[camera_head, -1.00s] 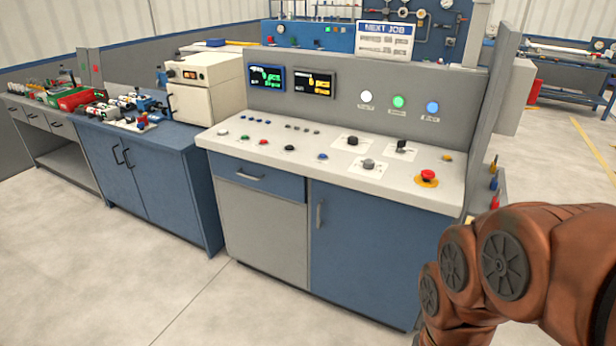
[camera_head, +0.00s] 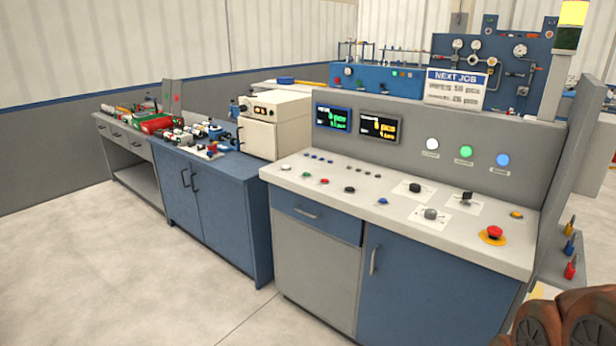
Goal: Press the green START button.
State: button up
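The control console (camera_head: 300,190) stands right of centre in the head view. A small green button (camera_head: 306,174) sits on its sloped panel, in the front row between a white button (camera_head: 285,167) and a red button (camera_head: 324,181). Its label is too small to read. A larger round green light (camera_head: 466,152) glows on the upright back panel, between a white and a blue light. My gripper is out of view; only a copper-coloured part of my arm shows at the bottom right corner. Nothing of mine touches the console.
A red mushroom knob on a yellow base (camera_head: 494,233) sits at the panel's right end. Dark knobs (camera_head: 415,188) stand on the panel. A blue cabinet bench (camera_head: 215,190) with tools and a white box oven (camera_head: 275,125) adjoin on the left. The floor in front is clear.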

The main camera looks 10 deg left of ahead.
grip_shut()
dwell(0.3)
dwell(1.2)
